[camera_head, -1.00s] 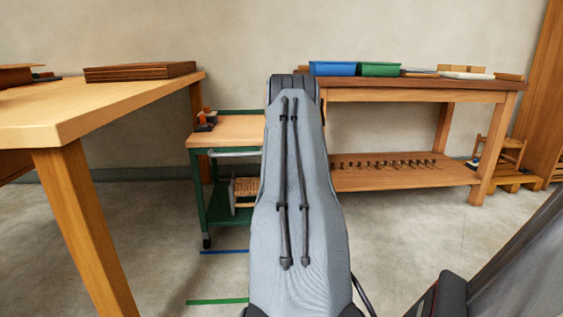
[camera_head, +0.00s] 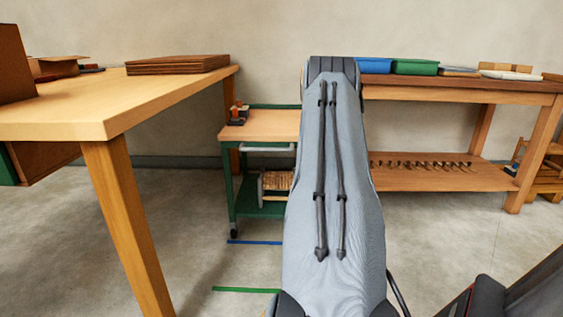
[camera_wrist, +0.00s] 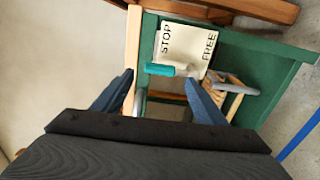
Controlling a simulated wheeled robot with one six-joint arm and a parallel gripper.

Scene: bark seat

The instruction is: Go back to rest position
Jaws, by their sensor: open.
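My gripper (camera_wrist: 160,88) shows in the wrist view with its two dark fingers spread apart and nothing between them. In that picture the fingers lie over a green cart, near a cream plate (camera_wrist: 188,42) marked STOP and FREE and a teal lever (camera_wrist: 172,70). I cannot tell whether a finger touches anything. In the head view my grey arm link rises through the middle and hides the gripper. The green cart (camera_head: 262,125) with a wooden top stands just left of the arm link.
A wooden table (camera_head: 110,110) with a brown stack (camera_head: 178,64) fills the left. A workbench (camera_head: 455,86) with a blue bin (camera_head: 374,65) and a green bin (camera_head: 415,67) stands right. A woven-seat stool (camera_head: 274,183) sits low in the cart.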

